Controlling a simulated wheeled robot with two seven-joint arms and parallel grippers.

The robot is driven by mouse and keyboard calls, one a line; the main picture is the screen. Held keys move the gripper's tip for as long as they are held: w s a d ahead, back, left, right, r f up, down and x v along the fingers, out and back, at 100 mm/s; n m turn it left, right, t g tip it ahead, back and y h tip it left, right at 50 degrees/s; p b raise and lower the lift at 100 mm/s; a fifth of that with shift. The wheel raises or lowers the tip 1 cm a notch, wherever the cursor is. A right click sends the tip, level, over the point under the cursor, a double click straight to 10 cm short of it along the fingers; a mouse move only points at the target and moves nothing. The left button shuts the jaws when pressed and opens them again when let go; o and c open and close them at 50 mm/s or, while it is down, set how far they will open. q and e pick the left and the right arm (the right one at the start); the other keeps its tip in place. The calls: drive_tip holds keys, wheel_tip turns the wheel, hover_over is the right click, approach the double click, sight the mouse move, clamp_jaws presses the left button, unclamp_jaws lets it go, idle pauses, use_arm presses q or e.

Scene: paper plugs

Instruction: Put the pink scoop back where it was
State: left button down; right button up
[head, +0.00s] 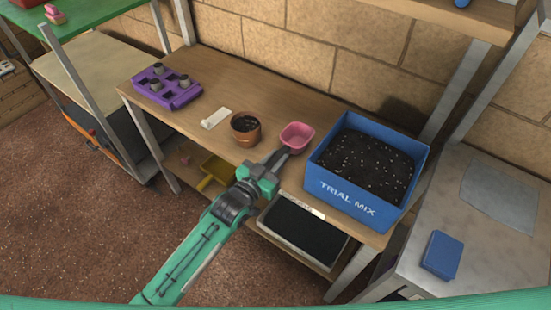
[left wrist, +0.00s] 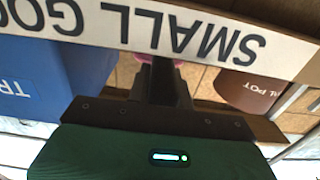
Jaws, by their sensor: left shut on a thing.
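The pink scoop (head: 297,134) is a small open cup at the front of the wooden bench, between the terracotta pot (head: 246,138) and the blue TRIAL MIX bin (head: 340,192). My left gripper (head: 281,156) reaches in from the front and is shut on the near side of the scoop. I cannot tell whether the scoop rests on the bench or hangs just above it. In the left wrist view, my fingers (left wrist: 160,80) hide most of the scoop; only a little pink shows behind them. My right gripper is not in view.
Dark mix fills the blue bin. A black tray (head: 302,230) sits below the bench front. In the left wrist view, a lettered white strip (left wrist: 120,28) crosses close by.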

use_arm(q)
drive_tip(key=shift+f, duration=0.15)
drive_tip(key=c, duration=1.3)
unclamp_jaws()
drive_tip(key=shift+o, duration=0.2)
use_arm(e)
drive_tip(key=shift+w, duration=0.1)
use_arm(q)
drive_tip(key=shift+s+a, duration=0.1)
drive_tip(key=shift+s, duration=0.05)
drive_tip(key=b+v, duration=0.1)
drive_tip(key=v, duration=1)
drive_tip(key=shift+s+a+r, duration=0.15)
drive_tip(key=shift+s+r, duration=0.05)
drive_tip(key=shift+s, duration=0.05)
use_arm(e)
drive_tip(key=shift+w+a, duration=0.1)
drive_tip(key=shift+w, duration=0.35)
